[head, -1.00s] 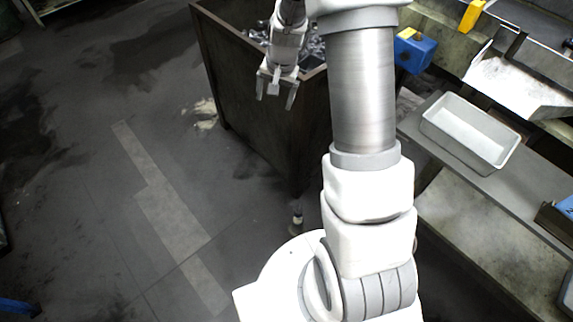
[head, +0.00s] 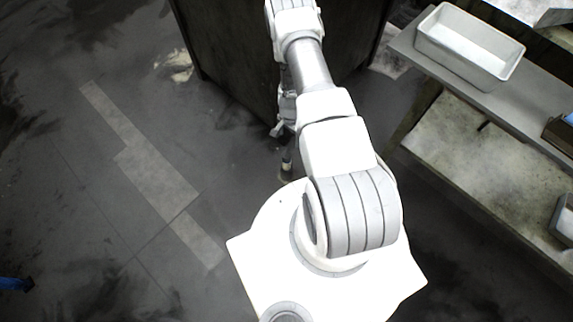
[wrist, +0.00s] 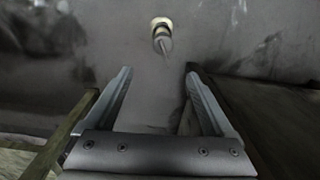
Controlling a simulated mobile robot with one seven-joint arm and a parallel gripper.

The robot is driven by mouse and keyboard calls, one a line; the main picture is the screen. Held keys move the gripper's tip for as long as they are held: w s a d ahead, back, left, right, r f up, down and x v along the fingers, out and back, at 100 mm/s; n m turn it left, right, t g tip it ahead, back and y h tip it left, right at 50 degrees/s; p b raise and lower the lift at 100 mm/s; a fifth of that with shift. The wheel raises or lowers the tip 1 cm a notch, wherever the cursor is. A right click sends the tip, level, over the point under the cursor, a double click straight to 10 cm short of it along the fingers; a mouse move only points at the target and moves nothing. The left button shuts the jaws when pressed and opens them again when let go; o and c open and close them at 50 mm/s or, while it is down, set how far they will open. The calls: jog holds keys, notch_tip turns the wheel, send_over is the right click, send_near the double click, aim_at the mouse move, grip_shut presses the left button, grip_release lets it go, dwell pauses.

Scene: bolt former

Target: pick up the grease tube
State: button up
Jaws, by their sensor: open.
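The grease tube (wrist: 161,36) shows in the wrist view as a small pale-ended, grey thing on the dark floor, beyond my fingertips and roughly centred between them. In the head view the tube (head: 286,166) is small and partly covered by my arm, close to the bin's foot. My gripper (wrist: 158,72) is open with nothing between its fingers. In the head view my gripper (head: 283,130) is mostly hidden under my arm, just above the tube.
A dark bin (head: 225,60) stands right behind the tube. At the right is a bench with a shelf (head: 480,185) and a grey metal tray (head: 425,43) on top. The floor (head: 90,200) at the left is open, with dark stains.

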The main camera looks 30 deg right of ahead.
aim_at(289, 155)
notch_tip(289, 155, down, 12)
jog(key=b, duration=0.4)
jog(key=shift+s+a+f, duration=0.1)
jog(key=shift+f, duration=0.15)
jog(key=f+b, duration=0.1)
jog(key=f, duration=0.1)
jog(key=a+f+b, duration=0.1)
jog(key=f, duration=0.2)
jog(key=shift+w+f, duration=0.1)
jog(key=shift+w, duration=0.1)
grip_shut()
